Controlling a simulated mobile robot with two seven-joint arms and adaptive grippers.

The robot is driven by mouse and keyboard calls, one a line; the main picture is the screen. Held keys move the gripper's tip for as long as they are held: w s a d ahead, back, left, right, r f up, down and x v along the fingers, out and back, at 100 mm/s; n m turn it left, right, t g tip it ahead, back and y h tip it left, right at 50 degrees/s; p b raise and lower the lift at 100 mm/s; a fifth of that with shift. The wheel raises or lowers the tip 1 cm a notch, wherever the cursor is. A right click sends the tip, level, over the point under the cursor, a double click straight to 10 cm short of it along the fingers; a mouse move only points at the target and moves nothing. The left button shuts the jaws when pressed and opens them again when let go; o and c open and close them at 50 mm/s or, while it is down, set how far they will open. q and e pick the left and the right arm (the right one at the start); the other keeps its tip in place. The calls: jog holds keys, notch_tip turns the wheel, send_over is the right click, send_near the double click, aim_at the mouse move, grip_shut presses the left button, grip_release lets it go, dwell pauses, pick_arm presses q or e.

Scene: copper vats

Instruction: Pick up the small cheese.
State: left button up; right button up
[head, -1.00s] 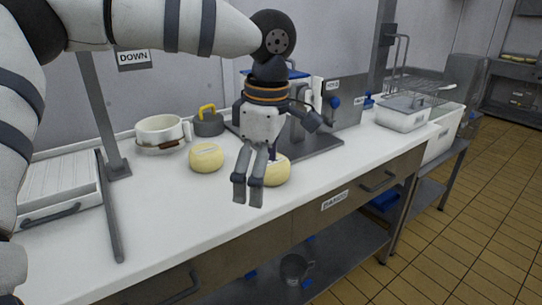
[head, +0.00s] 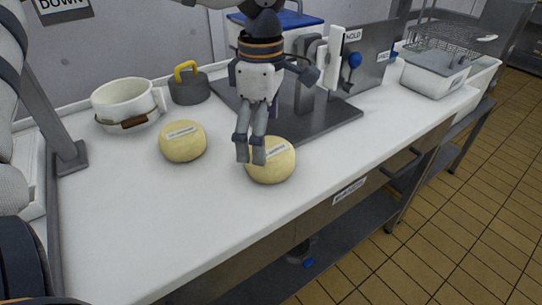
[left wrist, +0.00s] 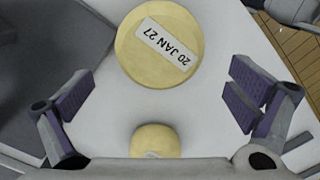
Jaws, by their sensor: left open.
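Two round pale-yellow cheeses with white labels stand on the white worktop: a left cheese (head: 183,141) and a right cheese (head: 276,166). They look close in size in the head view, so I cannot tell surely which is the small one. My left gripper (head: 250,150) points down, open and empty, in front of the right cheese's upper left edge in that view. In the left wrist view one cheese, labelled "20 JAN 27" (left wrist: 140,60), looks large ahead of the spread fingers; another cheese (left wrist: 155,138) looks smaller, partly cut off below. My right gripper is out of view.
A white pot (head: 122,100) and a grey lidded piece with a yellow handle (head: 188,88) stand behind the left cheese. A dark slab (head: 318,128) with upright parts lies behind the right cheese. The front left worktop (head: 130,215) is clear.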

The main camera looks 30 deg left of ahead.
aim_at(267, 147)
pick_arm(q)
jog(key=f, duration=0.5)
jog(key=shift+w+d+f, duration=0.1)
jog(key=shift+d, duration=0.3)
jog(key=c, duration=1.6)
jog(key=shift+r, duration=0.25)
